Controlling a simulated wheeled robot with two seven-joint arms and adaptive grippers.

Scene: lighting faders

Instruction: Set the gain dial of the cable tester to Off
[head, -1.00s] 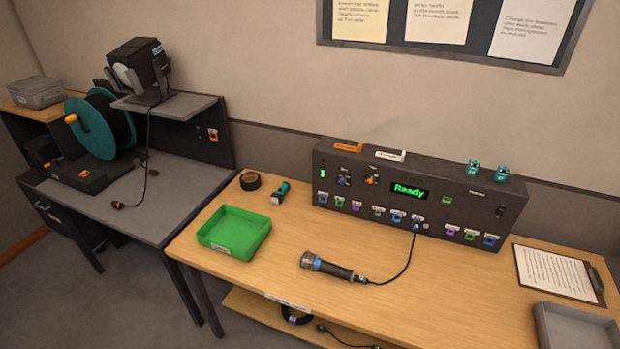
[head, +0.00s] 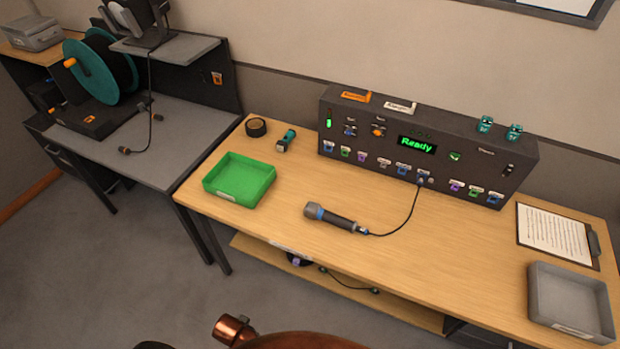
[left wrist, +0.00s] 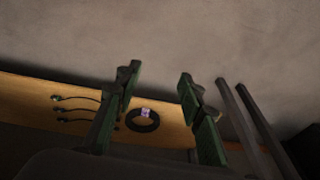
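The cable tester (head: 425,150) is a long dark box at the back of the wooden table, its green display reading "Ready". Two small knobs sit at the left of its panel, a blue one (head: 350,131) and an orange one (head: 378,131). Their labels are too small to read, so I cannot tell which is the gain dial or where it points. My left gripper (left wrist: 159,85) shows in the left wrist view with its two green fingers apart and nothing between them. It is away from the tester. My right gripper is in neither view.
A microphone (head: 330,218) lies before the tester, its cable plugged into the panel. A green tray (head: 240,198), a grey tray (head: 540,300) and a clipboard (head: 555,235) are on the table. A lower shelf (head: 400,312) holds cables. The table's front middle is clear.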

